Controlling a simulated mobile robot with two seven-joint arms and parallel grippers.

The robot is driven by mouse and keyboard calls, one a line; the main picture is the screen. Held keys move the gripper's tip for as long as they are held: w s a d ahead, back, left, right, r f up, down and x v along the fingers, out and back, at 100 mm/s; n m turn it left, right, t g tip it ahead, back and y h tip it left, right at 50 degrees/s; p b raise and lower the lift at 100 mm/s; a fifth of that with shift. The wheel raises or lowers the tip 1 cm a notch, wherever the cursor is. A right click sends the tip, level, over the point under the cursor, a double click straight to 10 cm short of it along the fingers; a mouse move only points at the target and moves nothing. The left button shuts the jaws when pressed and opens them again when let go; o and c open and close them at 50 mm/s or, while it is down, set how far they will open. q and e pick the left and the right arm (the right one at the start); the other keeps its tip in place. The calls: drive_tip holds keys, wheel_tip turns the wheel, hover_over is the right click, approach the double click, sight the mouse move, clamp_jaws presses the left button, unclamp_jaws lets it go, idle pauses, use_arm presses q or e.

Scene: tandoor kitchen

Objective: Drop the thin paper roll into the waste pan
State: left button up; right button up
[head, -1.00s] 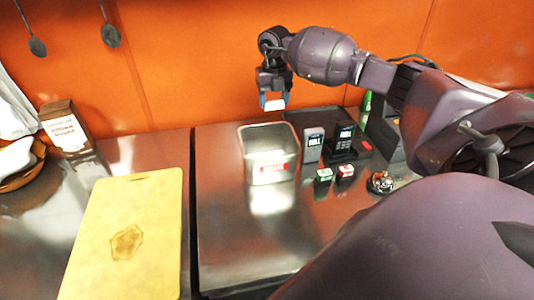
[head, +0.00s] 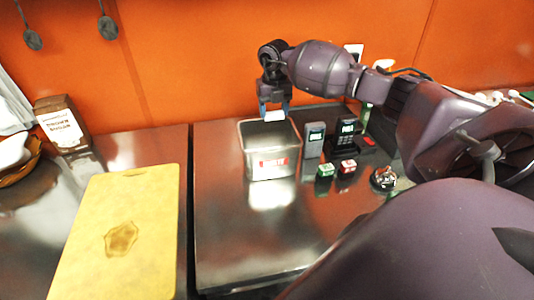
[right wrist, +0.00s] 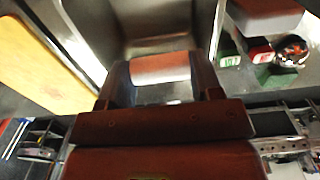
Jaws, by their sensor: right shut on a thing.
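My right gripper (head: 274,108) points down over the back part of the waste pan, near its rim. It is shut on the white paper roll (head: 275,116), which lies crosswise between the fingers. In the right wrist view the roll (right wrist: 160,68) shows between the two fingertips, with the pan's inside behind it. The waste pan (head: 272,166) is an open metal box with a red and white label, standing on the steel counter. My left gripper is not in view.
A grey box (head: 314,140) and a dark card terminal (head: 345,136) stand right of the pan. Small green (head: 325,170) and red (head: 348,166) boxes and a round metal item (head: 383,178) lie in front. A yellow cutting board (head: 120,230) lies left. The counter before the pan is clear.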

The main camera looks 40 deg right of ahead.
drive_tip(key=o, duration=1)
wheel_tip(320, 180, up, 11)
drive_tip(key=shift+f+b, duration=0.1)
drive_tip(key=shift+b, duration=0.4)
drive_tip(key=shift+s, duration=0.1)
